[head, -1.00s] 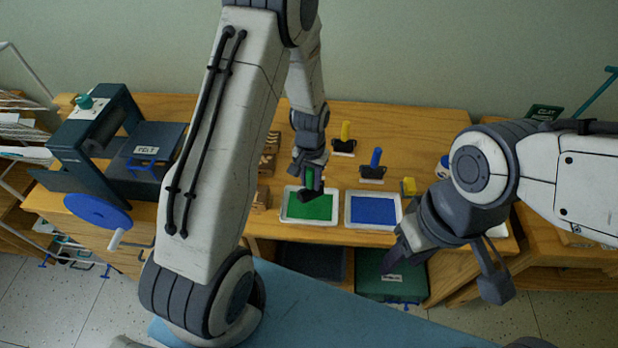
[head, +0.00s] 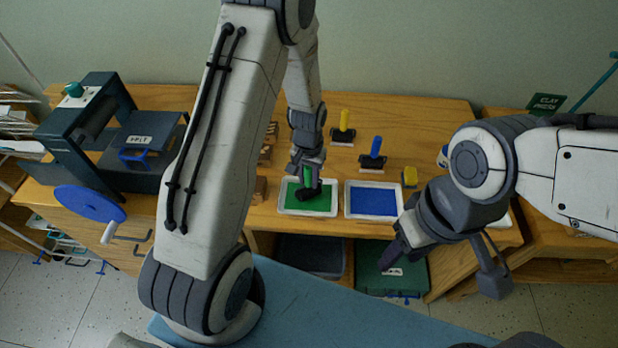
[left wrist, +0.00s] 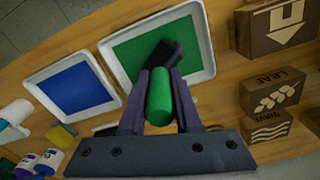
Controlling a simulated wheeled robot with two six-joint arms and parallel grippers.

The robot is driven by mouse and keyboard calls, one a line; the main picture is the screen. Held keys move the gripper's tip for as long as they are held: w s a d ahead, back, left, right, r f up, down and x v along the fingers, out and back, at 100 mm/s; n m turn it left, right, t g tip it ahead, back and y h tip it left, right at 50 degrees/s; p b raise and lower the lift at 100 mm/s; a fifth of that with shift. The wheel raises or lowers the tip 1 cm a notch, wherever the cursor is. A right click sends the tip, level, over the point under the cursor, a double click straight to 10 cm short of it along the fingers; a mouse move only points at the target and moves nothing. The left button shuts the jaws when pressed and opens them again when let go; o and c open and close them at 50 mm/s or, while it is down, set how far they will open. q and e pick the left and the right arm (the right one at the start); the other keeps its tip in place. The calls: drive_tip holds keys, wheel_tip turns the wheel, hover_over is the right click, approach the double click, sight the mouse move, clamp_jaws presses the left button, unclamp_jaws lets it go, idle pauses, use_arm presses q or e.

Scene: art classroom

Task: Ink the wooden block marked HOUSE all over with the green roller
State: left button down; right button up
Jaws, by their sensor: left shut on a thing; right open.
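My left gripper (head: 308,172) is shut on the green handle of the green roller (left wrist: 158,98). The roller's dark head (head: 307,193) is over the green ink in the white-rimmed tray (head: 286,208); I cannot tell for sure that it touches. My right gripper (head: 443,265) is open and empty, in front of the bench at the right. In the left wrist view, a wooden block with a pale arrow-like or upside-down house mark (left wrist: 276,28) stands right of the tray. No HOUSE lettering is readable. My left arm hides part of the blocks in the head view.
The blue ink tray (head: 373,213) lies beside the green one. Yellow (head: 343,127) and blue (head: 375,152) rollers stand behind. Blocks marked LEAF (left wrist: 272,92) and WAVE (left wrist: 268,127) are near the house-like block. A press with a blue wheel (head: 90,205) stands at the left.

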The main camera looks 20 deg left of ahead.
sight(308, 168)
use_arm(q)
drive_tip(key=shift+f+b, duration=0.3)
drive_tip(key=shift+f, duration=0.25)
idle(1.4)
drive_tip(key=shift+r, duration=0.1)
drive_tip(key=shift+r+p, duration=2.9)
drive_tip(key=shift+r, duration=0.6)
drive_tip(key=shift+s+f, duration=0.2)
drive_tip(key=shift+f, duration=0.05)
drive_tip(key=s, duration=0.1)
drive_tip(key=s+b, duration=0.1)
drive_tip(key=s+f+b, duration=0.1)
drive_tip(key=s, duration=0.1)
drive_tip(key=shift+s+d, duration=0.1)
drive_tip(key=shift+d, duration=0.15)
